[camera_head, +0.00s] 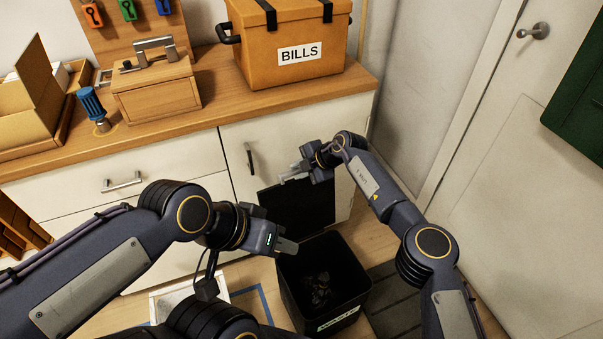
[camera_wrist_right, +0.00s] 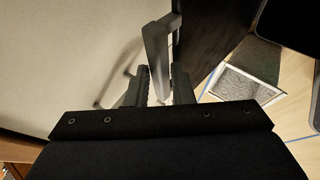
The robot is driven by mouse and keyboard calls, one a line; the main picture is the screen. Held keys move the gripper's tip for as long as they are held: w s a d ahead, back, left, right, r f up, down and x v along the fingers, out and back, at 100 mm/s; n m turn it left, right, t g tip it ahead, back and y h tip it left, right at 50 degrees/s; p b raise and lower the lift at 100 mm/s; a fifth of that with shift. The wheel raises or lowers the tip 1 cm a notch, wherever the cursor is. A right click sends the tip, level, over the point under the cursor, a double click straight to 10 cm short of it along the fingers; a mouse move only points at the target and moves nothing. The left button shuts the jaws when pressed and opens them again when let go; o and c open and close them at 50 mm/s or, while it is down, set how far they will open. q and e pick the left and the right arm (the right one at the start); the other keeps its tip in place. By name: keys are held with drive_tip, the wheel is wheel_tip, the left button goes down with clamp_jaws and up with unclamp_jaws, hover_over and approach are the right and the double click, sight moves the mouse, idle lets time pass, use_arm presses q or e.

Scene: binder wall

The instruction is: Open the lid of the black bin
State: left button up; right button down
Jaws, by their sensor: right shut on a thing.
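The black bin (camera_head: 352,292) stands on the floor in front of the cabinet, with some dark contents inside and a white label on its front. Its black lid (camera_head: 300,208) stands raised at the back, nearly upright before the cabinet door. My right gripper (camera_head: 287,176) is at the lid's top edge. In the right wrist view, its fingers (camera_wrist_right: 160,88) are shut around a grey bar (camera_wrist_right: 156,50) beside the dark lid (camera_wrist_right: 208,35). My left gripper (camera_head: 287,247) is over the bin's left rear rim. Its fingertips look small, and their gap cannot be made out.
The white cabinet door's dark handle (camera_head: 250,158) is close left of the lid. The wooden counter (camera_head: 215,112) above holds an orange BILLS box (camera_head: 290,50) and a wooden box (camera_head: 160,95). A grey mat (camera_head: 395,300) lies right of the bin.

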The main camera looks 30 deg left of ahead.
drive_tip(key=shift+a+r, duration=0.1)
idle(0.3)
drive_tip(key=c, duration=1.4)
unclamp_jaws()
drive_tip(key=shift+o, duration=0.2)
drive_tip(key=p+v, duration=0.1)
drive_tip(key=v, duration=0.7)
